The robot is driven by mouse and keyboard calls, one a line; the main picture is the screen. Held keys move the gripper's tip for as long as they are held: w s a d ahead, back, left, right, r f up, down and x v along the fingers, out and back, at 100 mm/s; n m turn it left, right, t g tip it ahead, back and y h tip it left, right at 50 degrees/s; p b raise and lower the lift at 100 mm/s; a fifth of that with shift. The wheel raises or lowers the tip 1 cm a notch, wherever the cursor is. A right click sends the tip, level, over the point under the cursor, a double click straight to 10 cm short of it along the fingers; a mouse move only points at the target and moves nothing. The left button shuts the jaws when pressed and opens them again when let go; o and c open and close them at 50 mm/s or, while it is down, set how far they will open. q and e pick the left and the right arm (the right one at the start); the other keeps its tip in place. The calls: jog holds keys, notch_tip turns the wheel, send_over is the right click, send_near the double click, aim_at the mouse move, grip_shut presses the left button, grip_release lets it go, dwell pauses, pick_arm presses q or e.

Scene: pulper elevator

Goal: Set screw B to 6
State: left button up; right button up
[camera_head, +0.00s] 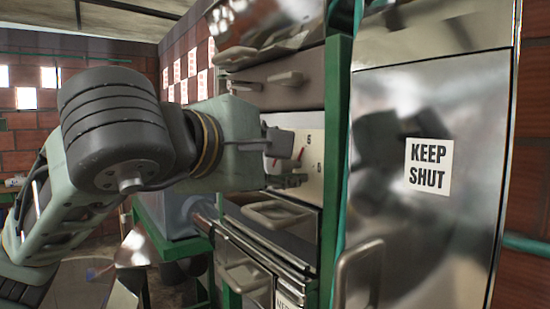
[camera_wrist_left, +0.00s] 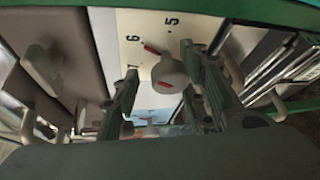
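The dial plate (camera_wrist_left: 112,40) is cream, with the numbers 5, 6 and 7 along an arc in the left wrist view. A grey round knob (camera_wrist_left: 173,72), apparently screw B, sits on it. Its red pointer end lies close to the 6, on the side towards the 5; another red mark shows on its opposite side. My left gripper (camera_wrist_left: 160,60) is open, with its fingers apart on either side of the knob; whether the right-hand finger touches it I cannot tell. In the head view my left gripper (camera_head: 288,160) is at the plate (camera_head: 311,150) and largely hides the knob.
A shiny metal door with a "KEEP SHUT" sign (camera_head: 428,166) stands right of a green post (camera_head: 335,140). Drawers with protruding handles lie above (camera_head: 287,78) and below (camera_head: 276,213) the plate, close to my gripper. A brick wall is behind at left.

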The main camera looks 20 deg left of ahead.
pick_arm(q)
jog(key=shift+s, duration=0.1)
jog(key=v, duration=1.2)
jog(key=shift+f, duration=0.1)
